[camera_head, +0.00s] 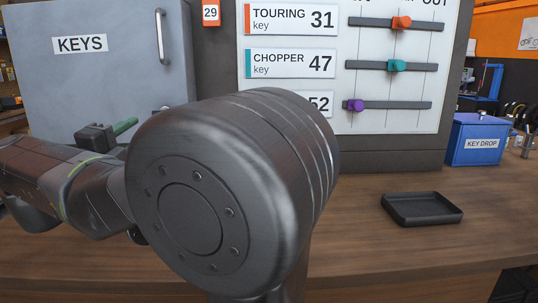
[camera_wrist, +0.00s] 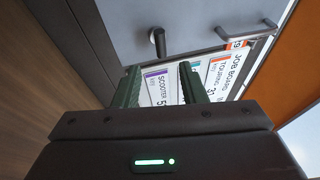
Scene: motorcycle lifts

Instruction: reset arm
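My arm fills the left and middle of the head view, bent, with a large joint close to the camera. My gripper (camera_head: 118,130) is partly visible at the left, in front of the grey KEYS cabinet (camera_head: 85,80). In the wrist view, the two green fingers of my gripper (camera_wrist: 162,82) stand apart with nothing visible between them. The job board is seen past them, tilted, with SCOOTER and TOURING labels.
The job board (camera_head: 345,85) carries orange (camera_head: 401,22), teal (camera_head: 396,66) and purple (camera_head: 354,105) sliders. A blue KEY DROP box (camera_head: 479,142) and an empty-looking black tray (camera_head: 420,218) are on the wooden bench (camera_head: 375,255) at right. Bare bench surrounds the tray.

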